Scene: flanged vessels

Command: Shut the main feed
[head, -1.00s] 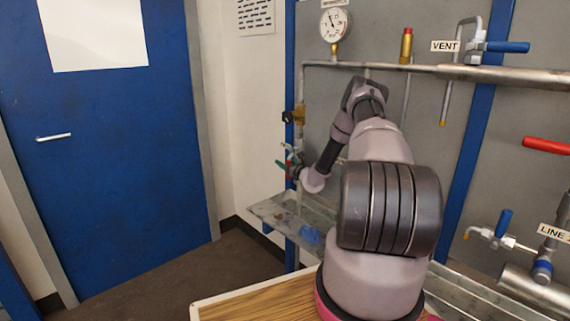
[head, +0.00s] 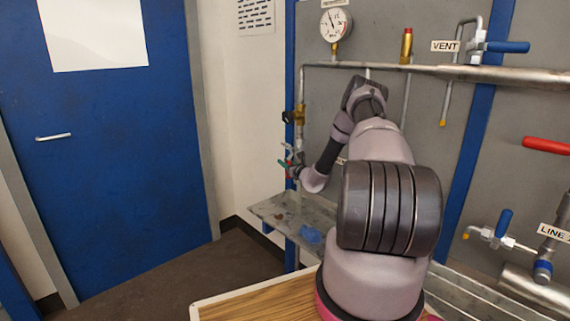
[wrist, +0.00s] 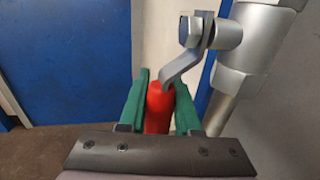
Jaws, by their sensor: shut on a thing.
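In the wrist view, a red lever handle (wrist: 158,110) lies between the two green fingers of my gripper (wrist: 161,82), which is shut on it. A bent grey metal arm (wrist: 185,65) joins the handle to a bolted stem on a grey valve body (wrist: 262,30). In the head view, my gripper (head: 286,160) is at the lower part of the vertical pipe at the panel's left end. The red handle shows there only as a small patch, and my wrist partly hides the valve. I cannot read a label on this valve.
A gauge (head: 335,25), a blue VENT lever (head: 507,47), another red lever (head: 546,146) and a lower blue lever (head: 503,223) are on the panel. A metal shelf (head: 270,208) with a blue item (head: 310,235) lies below. A blue door (head: 120,160) stands left.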

